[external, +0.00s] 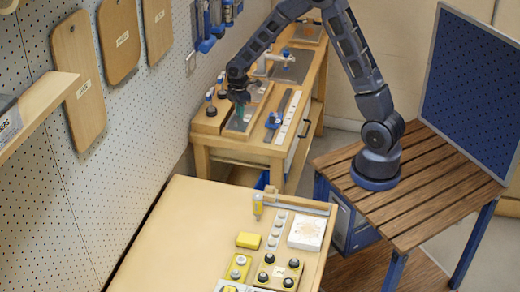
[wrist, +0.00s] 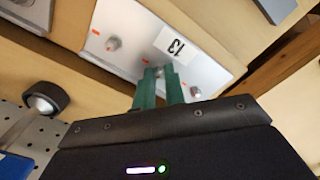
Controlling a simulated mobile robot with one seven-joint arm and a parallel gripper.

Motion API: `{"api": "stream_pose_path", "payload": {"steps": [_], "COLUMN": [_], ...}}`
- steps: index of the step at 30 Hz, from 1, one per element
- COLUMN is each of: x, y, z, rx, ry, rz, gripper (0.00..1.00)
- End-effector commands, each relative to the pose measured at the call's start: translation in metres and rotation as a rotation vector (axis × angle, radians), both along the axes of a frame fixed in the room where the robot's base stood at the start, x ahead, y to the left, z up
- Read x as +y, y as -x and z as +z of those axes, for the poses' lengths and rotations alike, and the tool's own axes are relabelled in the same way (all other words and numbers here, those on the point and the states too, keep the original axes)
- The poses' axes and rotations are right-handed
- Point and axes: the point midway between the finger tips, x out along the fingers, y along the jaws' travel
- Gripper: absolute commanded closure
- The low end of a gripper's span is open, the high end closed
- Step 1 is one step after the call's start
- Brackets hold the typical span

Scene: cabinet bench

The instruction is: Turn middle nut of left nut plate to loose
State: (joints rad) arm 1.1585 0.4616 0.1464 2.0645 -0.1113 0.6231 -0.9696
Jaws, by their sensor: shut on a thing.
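A light grey nut plate (wrist: 135,25) with a white label reading 13 and orange marks shows in the wrist view. In the external view this plate (external: 236,126) lies on the far wooden bench, partly under my gripper. One grey nut (wrist: 113,44) stands at the left of the plate, and another nut (wrist: 195,91) is at the right. My gripper (wrist: 158,72) has green fingers, close together over the place between these two nuts. It is shut on the middle nut, which the fingers hide. In the external view my gripper (external: 240,112) points down at the plate.
Dark round knobs (external: 211,111) stand left of the plate; one knob (wrist: 45,98) is near in the wrist view. A blue clamp-like part (external: 273,120) and a pale strip (external: 289,117) lie to the right. The pegboard wall (external: 150,100) is close on the left.

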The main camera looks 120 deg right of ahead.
Motion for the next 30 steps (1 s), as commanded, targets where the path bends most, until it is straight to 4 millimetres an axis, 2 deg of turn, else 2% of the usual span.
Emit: {"api": "stream_pose_path", "payload": {"steps": [13,14,17,25,30], "x": [-0.001,-0.001,-0.001,0.000,-0.001], "y": [-0.001,-0.001,0.000,0.000,-0.001], "z": [0.001,0.001,0.001,0.002,0.019], "rx": [-0.001,-0.001,-0.001,-0.001,-0.001], "ry": [0.002,0.002,0.002,0.002,0.004], "rz": [0.009,0.009,0.009,0.009,0.009], "gripper": [1.00,0.84,0.66,0.66,0.66]}}
